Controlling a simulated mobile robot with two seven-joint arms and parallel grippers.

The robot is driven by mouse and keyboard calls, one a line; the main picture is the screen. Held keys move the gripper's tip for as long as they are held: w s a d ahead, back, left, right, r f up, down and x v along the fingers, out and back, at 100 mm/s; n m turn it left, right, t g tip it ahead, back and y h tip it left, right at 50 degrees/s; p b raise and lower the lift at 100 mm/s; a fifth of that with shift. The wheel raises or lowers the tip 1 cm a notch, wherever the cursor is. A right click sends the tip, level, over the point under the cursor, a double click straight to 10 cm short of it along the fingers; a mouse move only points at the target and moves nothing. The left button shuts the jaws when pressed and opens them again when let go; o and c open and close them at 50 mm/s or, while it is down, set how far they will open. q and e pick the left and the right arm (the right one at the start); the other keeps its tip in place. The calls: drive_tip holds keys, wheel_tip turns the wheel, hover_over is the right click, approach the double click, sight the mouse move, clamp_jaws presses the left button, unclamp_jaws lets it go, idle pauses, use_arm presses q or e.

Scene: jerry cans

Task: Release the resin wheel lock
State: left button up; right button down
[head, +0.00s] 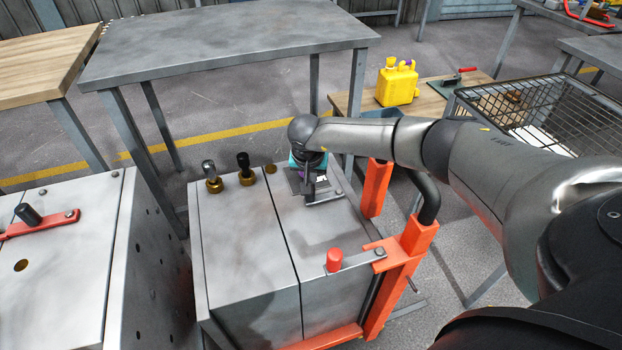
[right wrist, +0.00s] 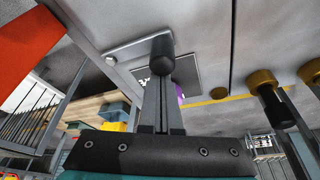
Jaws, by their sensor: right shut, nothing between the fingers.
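My right gripper (head: 309,190) is over the top of a grey metal unit (head: 240,235), fingers pointing down. In the right wrist view its fingers (right wrist: 163,105) are closed together with nothing between them. A grey lever bar (right wrist: 138,46) with a black knob (right wrist: 161,58) lies right at the fingertips; whether they touch I cannot tell. The bar also shows in the head view (head: 325,198). A dark label plate (right wrist: 185,77) with a purple mark (right wrist: 180,93) is beside it. No readable name shows which lever is the resin lock. My left gripper is not in view.
A red knob (head: 334,260) stands on the unit's front right. Two black knobs on brass bases (head: 208,175) (head: 244,168) stand at its back left. An orange frame (head: 396,270) borders its right. Another grey unit (head: 75,260) has a red lever (head: 45,225). A yellow can (head: 397,85) stands behind.

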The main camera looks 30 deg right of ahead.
sight(315, 198)
drive_tip(key=shift+s, duration=0.1)
drive_tip(key=shift+s+n, duration=0.15)
drive_tip(key=shift+n, duration=0.25)
drive_tip(key=shift+s+a+n+y+p, duration=0.35)
drive_tip(key=shift+s+n+p, duration=0.3)
drive_tip(key=shift+n, duration=0.35)
drive_tip(key=s+n+y+p, duration=0.1)
drive_tip(key=s+n, duration=0.1)
drive_tip(key=n, duration=0.1)
drive_tip(key=shift+s+t, duration=0.1)
drive_tip(key=shift+t, duration=0.3)
drive_tip(key=shift+s+d+p, duration=0.1)
drive_tip(key=shift+s+p, duration=0.4)
drive_tip(key=shift+s, duration=0.4)
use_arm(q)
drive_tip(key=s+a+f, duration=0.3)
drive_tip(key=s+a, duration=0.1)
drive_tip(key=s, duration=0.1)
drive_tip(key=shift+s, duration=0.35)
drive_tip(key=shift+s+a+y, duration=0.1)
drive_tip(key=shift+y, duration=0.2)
use_arm(e)
drive_tip(key=shift+s+f, duration=0.15)
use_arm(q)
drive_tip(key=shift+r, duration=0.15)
